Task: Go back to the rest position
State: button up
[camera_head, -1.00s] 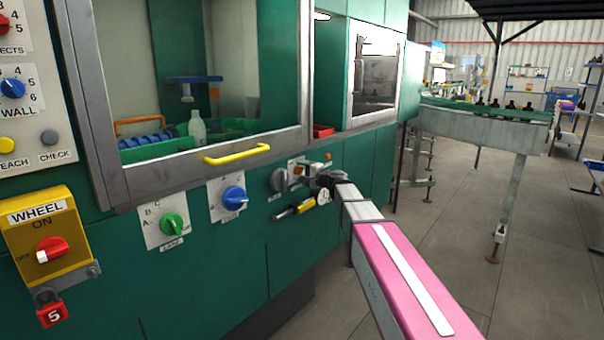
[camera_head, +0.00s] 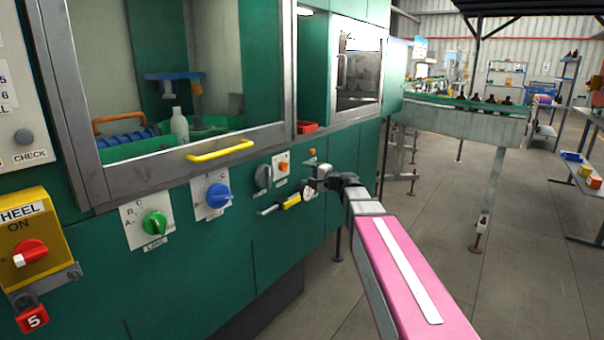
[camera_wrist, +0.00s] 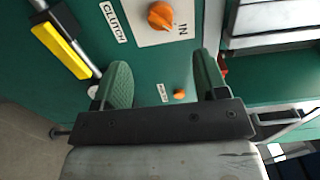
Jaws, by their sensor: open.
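My gripper (camera_head: 322,180) is at the end of my pink and grey arm, in front of the green machine's lower panel. In the wrist view its two green-padded fingers (camera_wrist: 162,82) are apart with nothing held between them. An orange clutch knob (camera_wrist: 160,15) on a white plate lies beyond the fingertips. A small orange button (camera_wrist: 180,94) shows between the fingers. A yellow-gripped lever (camera_wrist: 60,50) is to the left, apart from the fingers; it also shows in the head view (camera_head: 290,201). In the head view the gripper's fingertips are too small to make out clearly.
The machine's yellow door handle (camera_head: 220,150), blue knob (camera_head: 218,195), green knob (camera_head: 154,223) and red wheel switch (camera_head: 30,252) are left of my arm. A conveyor (camera_head: 465,122) with bottles stands behind at right. The floor (camera_head: 530,240) right of my arm is clear.

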jog(key=shift+s, duration=0.1)
jog(key=s+f+n+g+h, duration=0.35)
jog(key=s+f, duration=0.35)
jog(key=f, duration=0.5)
jog(key=s+d+f+n+g+h, duration=0.2)
jog(key=s+d+f+h, duration=0.3)
jog(key=s+f, duration=0.5)
jog(key=s+d+f+n+g+h, duration=0.2)
jog(key=s+d+f+g+h, duration=0.3)
jog(key=s+d+f, duration=0.5)
jog(key=shift+s+f+h, duration=0.25)
jog(key=shift+f+h, duration=0.1)
